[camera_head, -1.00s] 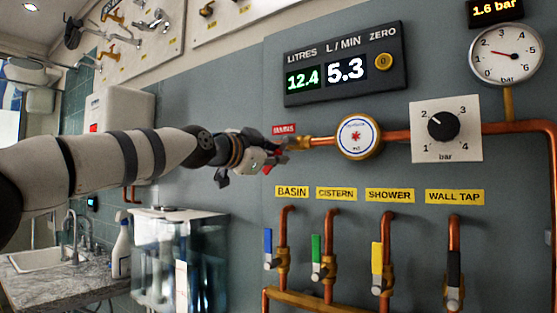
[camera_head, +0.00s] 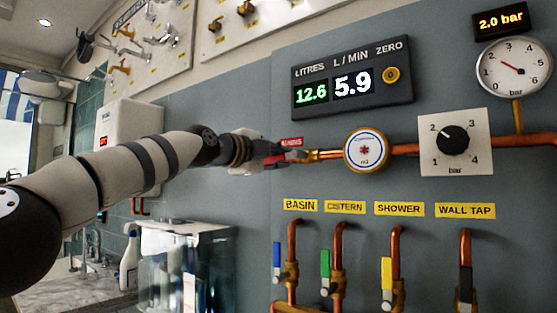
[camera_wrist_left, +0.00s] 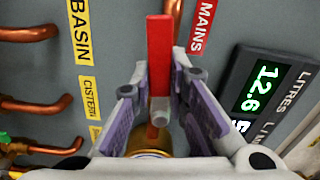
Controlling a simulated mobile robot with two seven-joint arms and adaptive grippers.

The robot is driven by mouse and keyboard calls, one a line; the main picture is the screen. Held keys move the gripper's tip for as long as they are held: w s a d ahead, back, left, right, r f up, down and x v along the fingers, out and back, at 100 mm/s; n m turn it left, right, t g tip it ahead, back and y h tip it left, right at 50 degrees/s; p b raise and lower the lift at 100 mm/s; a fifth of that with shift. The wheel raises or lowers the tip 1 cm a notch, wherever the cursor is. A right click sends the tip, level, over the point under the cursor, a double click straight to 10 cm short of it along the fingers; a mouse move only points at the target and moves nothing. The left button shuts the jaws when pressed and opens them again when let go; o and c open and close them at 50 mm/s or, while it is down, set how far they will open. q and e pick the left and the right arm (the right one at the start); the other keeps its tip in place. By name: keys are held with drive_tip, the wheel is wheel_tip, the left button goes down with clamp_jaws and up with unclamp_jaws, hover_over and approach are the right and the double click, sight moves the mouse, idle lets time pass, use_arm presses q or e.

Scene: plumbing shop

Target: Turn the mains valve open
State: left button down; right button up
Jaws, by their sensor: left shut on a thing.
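The mains valve sits at the left end of the copper pipe, under the red MAINS label (camera_head: 291,142). Its red lever (camera_wrist_left: 160,55) runs straight up the middle of the left wrist view, with brass behind its lower end. My left gripper (camera_head: 280,158) is at the valve, shut on the lever, with a purple-padded finger on either side of it in the left wrist view. In the head view the gripper hides most of the valve and lever. My right gripper is not in view.
The round meter (camera_head: 366,151) and regulator knob (camera_head: 453,140) are on the pipe to the right. The display (camera_head: 352,85) above reads 12.6 litres and 5.9 L/min; the pressure readout (camera_head: 501,21) shows 2.0 bar.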

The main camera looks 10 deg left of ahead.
use_arm(q)
drive_tip(key=shift+a+r, duration=0.1)
drive_tip(key=shift+r, duration=0.15)
idle(0.3)
drive_tip(key=c, duration=1.8)
unclamp_jaws()
drive_tip(key=shift+o, duration=1.3)
drive_tip(key=shift+w+f, duration=0.15)
drive_tip(key=shift+w, duration=0.1)
drive_tip(key=shift+s, duration=0.15)
drive_tip(key=shift+s+a, duration=0.1)
drive_tip(key=shift+s, duration=0.35)
drive_tip(key=v, duration=0.6)
drive_tip(key=shift+s+a, duration=0.15)
